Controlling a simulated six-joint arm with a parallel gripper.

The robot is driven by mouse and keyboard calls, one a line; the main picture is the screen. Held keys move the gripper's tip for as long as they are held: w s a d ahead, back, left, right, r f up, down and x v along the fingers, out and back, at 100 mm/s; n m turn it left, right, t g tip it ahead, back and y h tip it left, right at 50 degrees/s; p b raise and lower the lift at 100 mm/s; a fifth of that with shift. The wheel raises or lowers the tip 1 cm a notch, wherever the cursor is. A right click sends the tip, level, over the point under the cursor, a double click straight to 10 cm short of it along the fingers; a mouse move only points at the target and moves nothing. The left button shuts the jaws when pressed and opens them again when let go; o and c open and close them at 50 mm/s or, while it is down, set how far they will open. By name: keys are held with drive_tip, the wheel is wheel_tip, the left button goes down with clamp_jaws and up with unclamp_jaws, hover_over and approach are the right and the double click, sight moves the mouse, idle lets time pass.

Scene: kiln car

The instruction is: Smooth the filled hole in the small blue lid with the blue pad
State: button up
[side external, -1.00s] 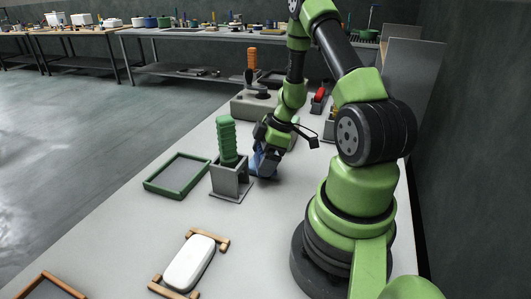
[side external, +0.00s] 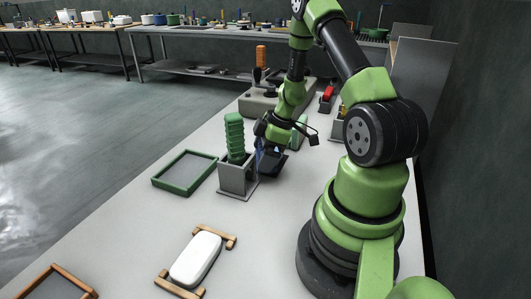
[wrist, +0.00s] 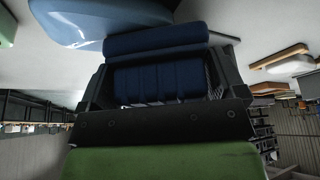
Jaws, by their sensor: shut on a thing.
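My gripper (side external: 271,150) is low over the white table, just right of a grey holder, in the side view. In the wrist view my gripper (wrist: 163,82) is shut on the dark blue pad (wrist: 155,42), which sits between its dark fingers. A lighter blue rounded thing (wrist: 95,10), likely the small blue lid, shows at the top left of the wrist view, just beyond the pad. I cannot tell whether pad and lid touch. The filled hole is hidden. In the side view the gripper mostly covers the pad and the lid.
The grey holder (side external: 238,180) with a green ribbed handle (side external: 234,137) stands close left of my gripper. A green-framed tray (side external: 158,183) lies further left. A white block (side external: 196,259) on wooden rests lies at the front. A grey box (side external: 256,105) with an orange handle stands behind.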

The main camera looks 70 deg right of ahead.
drive_tip(key=shift+w+r, duration=0.15)
drive_tip(key=shift+w, duration=0.2)
idle(0.5)
drive_tip(key=shift+d, duration=0.1)
drive_tip(key=shift+o, duration=0.5)
drive_tip(key=shift+w+d+r, duration=0.1)
drive_tip(key=shift+w+d, duration=0.15)
drive_tip(key=shift+d, duration=0.4)
drive_tip(key=shift+w+d+r, duration=0.1)
drive_tip(key=shift+w+d, duration=0.1)
drive_tip(key=shift+d, duration=0.6)
drive_tip(key=shift+c, duration=1.7)
drive_tip(key=shift+w+d, duration=0.25)
drive_tip(key=shift+d, duration=0.6)
drive_tip(key=shift+w+d, duration=0.25)
drive_tip(key=shift+d, duration=0.8)
drive_tip(key=shift+f, duration=0.3)
